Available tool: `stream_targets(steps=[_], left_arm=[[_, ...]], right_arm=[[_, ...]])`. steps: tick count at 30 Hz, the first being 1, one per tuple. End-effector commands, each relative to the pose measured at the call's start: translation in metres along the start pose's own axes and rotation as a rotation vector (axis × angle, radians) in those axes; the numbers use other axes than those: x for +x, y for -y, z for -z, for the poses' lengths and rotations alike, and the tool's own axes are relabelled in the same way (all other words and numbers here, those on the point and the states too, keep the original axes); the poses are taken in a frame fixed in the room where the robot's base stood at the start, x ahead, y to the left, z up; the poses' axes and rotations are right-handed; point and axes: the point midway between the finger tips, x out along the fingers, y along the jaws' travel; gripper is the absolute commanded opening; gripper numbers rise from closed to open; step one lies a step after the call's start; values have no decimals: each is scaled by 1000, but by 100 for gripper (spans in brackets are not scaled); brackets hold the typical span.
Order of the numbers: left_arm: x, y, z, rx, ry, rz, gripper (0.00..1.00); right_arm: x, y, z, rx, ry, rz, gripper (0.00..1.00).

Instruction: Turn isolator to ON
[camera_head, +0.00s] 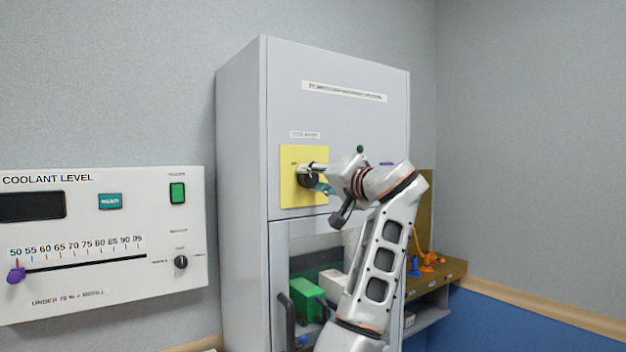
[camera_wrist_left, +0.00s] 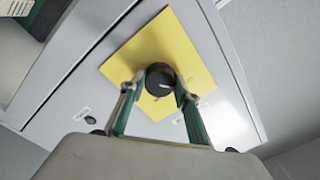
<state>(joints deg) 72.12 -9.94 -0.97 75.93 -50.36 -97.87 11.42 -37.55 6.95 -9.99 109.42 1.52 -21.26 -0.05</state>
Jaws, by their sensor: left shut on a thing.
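The isolator knob (camera_head: 307,181) is round and black and sits on a yellow plate (camera_head: 291,160) on the front of a tall grey cabinet. My left gripper (camera_head: 317,179) reaches it from the right and hides part of it. In the left wrist view the knob (camera_wrist_left: 159,75) lies between the two fingertips of my left gripper (camera_wrist_left: 156,92), which is shut on it. A short light mark shows on the knob's face. The labels on the yellow plate (camera_wrist_left: 185,38) are too small to read. My right gripper is not in view.
A white coolant level panel (camera_head: 100,280) hangs on the wall at left. Below the knob, an open bay in the cabinet (camera_head: 240,200) holds a green block (camera_head: 307,298). A wooden shelf (camera_head: 440,274) with orange and blue items stands at right.

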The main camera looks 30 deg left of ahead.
Motion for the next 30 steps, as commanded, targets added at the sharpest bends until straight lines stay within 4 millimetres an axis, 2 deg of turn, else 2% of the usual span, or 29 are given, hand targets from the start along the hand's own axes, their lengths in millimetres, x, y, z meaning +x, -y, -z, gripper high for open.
stream_targets(steps=[8, 30], left_arm=[[0, 0, 0, 204, 1, -1, 10], [0, 1, 1, 907, 0, -1, 10]], right_arm=[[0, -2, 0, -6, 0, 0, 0], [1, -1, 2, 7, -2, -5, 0]])
